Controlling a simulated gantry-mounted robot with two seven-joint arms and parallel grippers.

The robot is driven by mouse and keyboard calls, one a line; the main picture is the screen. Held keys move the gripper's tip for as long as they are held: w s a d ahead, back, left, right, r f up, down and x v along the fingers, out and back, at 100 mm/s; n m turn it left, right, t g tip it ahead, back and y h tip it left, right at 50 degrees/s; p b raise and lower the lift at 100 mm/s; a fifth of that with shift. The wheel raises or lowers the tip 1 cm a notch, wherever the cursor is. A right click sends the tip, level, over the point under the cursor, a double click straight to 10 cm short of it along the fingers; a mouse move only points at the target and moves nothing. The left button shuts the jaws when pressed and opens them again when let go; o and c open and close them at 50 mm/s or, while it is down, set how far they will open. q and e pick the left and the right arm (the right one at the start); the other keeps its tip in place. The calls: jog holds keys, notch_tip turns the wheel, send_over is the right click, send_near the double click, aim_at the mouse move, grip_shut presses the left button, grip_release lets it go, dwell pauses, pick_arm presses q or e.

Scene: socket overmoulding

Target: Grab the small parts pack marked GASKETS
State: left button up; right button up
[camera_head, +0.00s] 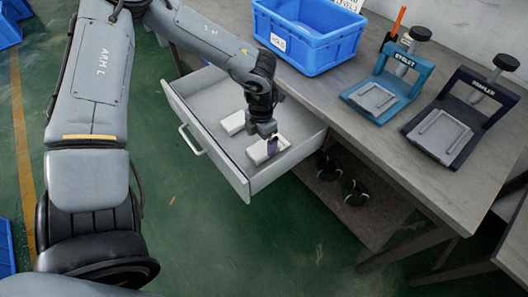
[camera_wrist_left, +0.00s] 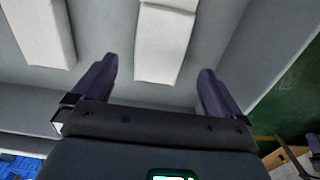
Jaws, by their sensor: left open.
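Two white packs lie in the open grey drawer (camera_head: 205,100). One pack (camera_head: 232,123) is toward the drawer's back left, and the other pack (camera_head: 259,152) is nearer its right end. No marking can be read on either, so I cannot tell which is GASKETS. My left gripper (camera_head: 272,147) points down into the drawer at the right-hand pack and partly covers it. In the left wrist view its purple fingers (camera_wrist_left: 158,68) are open, with one white pack (camera_wrist_left: 163,42) ahead between them. The other pack (camera_wrist_left: 42,32) is off to the left.
The drawer's walls surround the packs and gripper closely. On the workbench (camera_head: 345,115) stand a blue bin (camera_head: 305,45), a teal EYELET press (camera_head: 385,85) and a dark press (camera_head: 455,120). Dark objects (camera_head: 340,180) lie on the shelf below. Green floor is clear in front.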

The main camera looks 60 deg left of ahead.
aim_at(262, 148)
pick_arm(q)
jog(key=shift+w+f+b, duration=0.15)
jog(key=shift+f+b, duration=0.15)
jog(key=shift+f, duration=0.15)
notch_tip(262, 148, down, 4)
jog(key=b, duration=0.2)
jog(key=shift+f+b, duration=0.2)
jog(key=shift+b, duration=0.15)
jog(key=shift+a, duration=0.1)
jog(key=shift+c, duration=0.6)
jog(key=c, duration=1)
